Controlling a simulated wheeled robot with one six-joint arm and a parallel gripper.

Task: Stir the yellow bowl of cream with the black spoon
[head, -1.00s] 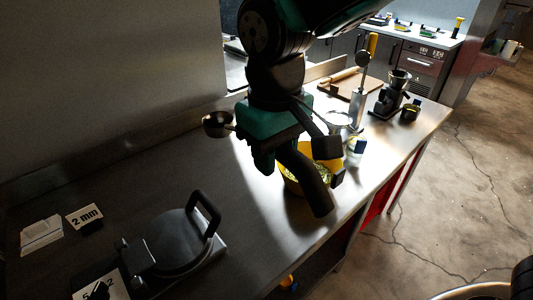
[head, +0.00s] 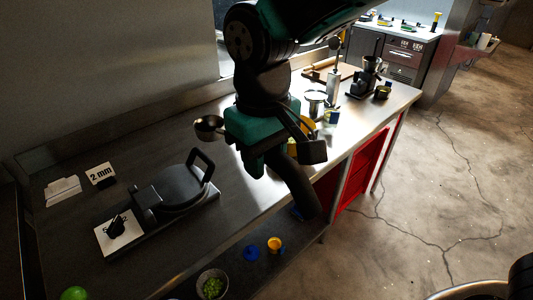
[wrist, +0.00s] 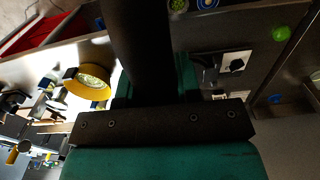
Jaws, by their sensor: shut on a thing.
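My gripper (head: 252,160) is teal and shut on the black spoon. The spoon's round dark bowl (head: 208,126) sticks out to the left of it, and a thick dark handle (head: 297,190) slants down to the right. The handle also fills the top middle of the wrist view (wrist: 138,45). The yellow bowl (head: 310,125) stands on the counter, mostly hidden behind my gripper in the head view. In the wrist view the yellow bowl (wrist: 88,88) shows at left with pale contents. The spoon is apart from the bowl.
A black press (head: 182,190) stands at the left of the steel counter (head: 130,145), near a "2 mm" card (head: 100,174). A steel canister (head: 316,103) and a dark grinder (head: 366,80) stand beyond the bowl. A lower shelf holds a bowl of green pieces (head: 212,285).

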